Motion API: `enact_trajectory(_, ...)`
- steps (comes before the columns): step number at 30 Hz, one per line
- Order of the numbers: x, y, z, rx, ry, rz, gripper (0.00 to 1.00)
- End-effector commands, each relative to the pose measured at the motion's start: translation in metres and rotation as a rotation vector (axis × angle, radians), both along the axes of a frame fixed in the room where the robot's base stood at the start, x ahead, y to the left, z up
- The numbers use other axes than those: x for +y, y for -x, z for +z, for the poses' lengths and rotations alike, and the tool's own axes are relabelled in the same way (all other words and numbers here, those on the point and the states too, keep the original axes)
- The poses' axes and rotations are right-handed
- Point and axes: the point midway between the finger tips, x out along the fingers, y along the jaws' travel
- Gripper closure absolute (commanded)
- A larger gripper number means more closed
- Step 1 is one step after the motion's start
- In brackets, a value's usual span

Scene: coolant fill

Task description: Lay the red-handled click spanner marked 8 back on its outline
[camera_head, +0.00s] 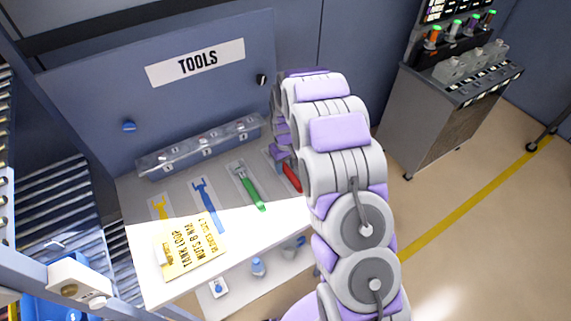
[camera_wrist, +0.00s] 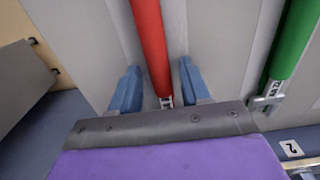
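The red-handled spanner (camera_head: 291,178) lies at the right end of the row of spanners on the tool shelf, partly hidden behind my arm in the head view. In the wrist view its red handle (camera_wrist: 151,45) runs between the two blue fingers of my gripper (camera_wrist: 158,78). The fingers are open, with a gap on each side of the handle. A small metal end of the spanner shows near the gripper's base. I cannot read its mark, and its outline cannot be made out. My gripper is hidden in the head view.
A green spanner (camera_head: 249,188) lies just left of the red one, also close by in the wrist view (camera_wrist: 291,45). Blue (camera_head: 207,203) and yellow (camera_head: 160,208) spanners lie further left. A clear bin rail (camera_head: 200,146) runs behind.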

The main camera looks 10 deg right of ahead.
Motion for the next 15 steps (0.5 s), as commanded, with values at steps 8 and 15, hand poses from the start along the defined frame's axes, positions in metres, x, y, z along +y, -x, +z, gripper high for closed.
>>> enact_trajectory(8, 0.000, 0.000, 0.001, 0.000, 0.000, 0.000, 0.52)
enact_trajectory(15, 0.000, -0.001, 0.017, -0.003, 0.000, 0.000, 0.52)
